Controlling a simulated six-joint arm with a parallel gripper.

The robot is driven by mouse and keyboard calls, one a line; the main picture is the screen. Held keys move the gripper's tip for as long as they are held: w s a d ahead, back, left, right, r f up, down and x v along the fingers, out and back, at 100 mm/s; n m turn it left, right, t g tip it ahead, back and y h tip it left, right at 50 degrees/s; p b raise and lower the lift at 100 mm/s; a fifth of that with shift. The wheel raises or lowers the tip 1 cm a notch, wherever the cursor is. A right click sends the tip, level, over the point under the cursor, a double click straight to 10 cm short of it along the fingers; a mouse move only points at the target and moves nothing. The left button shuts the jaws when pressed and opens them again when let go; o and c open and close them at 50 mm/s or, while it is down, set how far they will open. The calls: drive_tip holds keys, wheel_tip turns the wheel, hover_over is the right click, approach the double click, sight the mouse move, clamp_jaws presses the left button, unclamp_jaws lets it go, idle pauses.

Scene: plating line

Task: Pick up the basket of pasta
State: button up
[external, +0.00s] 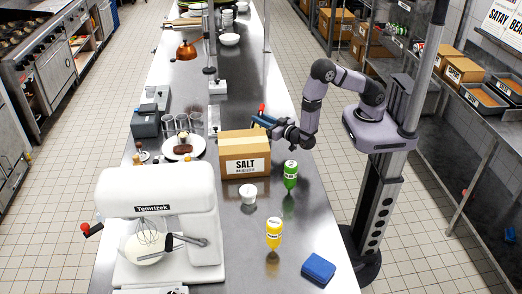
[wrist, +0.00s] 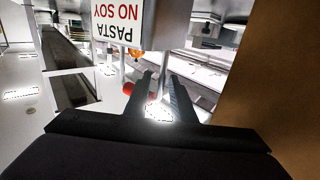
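I cannot make out the basket of pasta in either view. A white sign reading "PASTA NO SOY" (wrist: 117,22) appears upside down at the top of the wrist view. A small red, rounded thing (wrist: 128,88) shows just left of my fingers there; I cannot tell what it belongs to. A red tip (external: 262,107) also stands up by my gripper in the external view. My gripper (external: 258,121) reaches left over the counter, just behind the salt box. In the wrist view my gripper (wrist: 161,76) has its fingers apart with nothing seen held between them.
The cardboard salt box (external: 245,166) stands close in front of my gripper; cardboard fills the wrist view's right side. A green bottle (external: 290,174), white cup (external: 248,196), yellow bottle (external: 273,233) and blue block (external: 318,268) stand nearer. A white mixer (external: 160,190) stands left.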

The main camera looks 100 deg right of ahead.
clamp_jaws()
drive_tip(key=shift+r, duration=0.1)
idle(1.1)
